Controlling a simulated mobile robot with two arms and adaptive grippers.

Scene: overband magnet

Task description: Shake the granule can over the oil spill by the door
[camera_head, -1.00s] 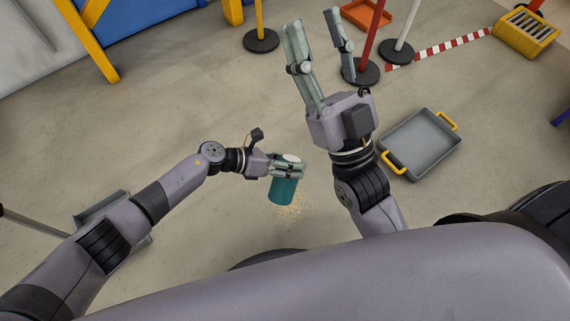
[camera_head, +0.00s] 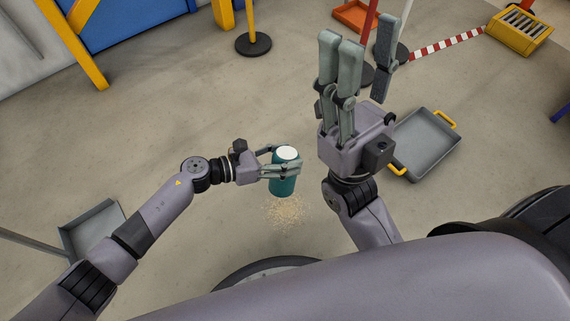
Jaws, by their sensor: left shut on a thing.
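The teal granule can (camera_head: 283,187) with a white round top is held about upright by my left gripper (camera_head: 280,167), whose fingers are shut around its upper part. A patch of tan granules (camera_head: 286,212) lies on the floor just below the can in the picture. No dark oil shows clearly; it may be under the granules or hidden. My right gripper (camera_head: 365,66) is raised at the right with its fingers spread wide, open and empty.
A grey tray with yellow handles (camera_head: 428,143) lies at the right. A grey dustpan (camera_head: 94,228) lies at the left. Posts on black bases (camera_head: 253,43), a red-white strip (camera_head: 446,45), an orange tray (camera_head: 352,14) and a yellow grated box (camera_head: 519,32) stand at the back. Mid-floor is clear.

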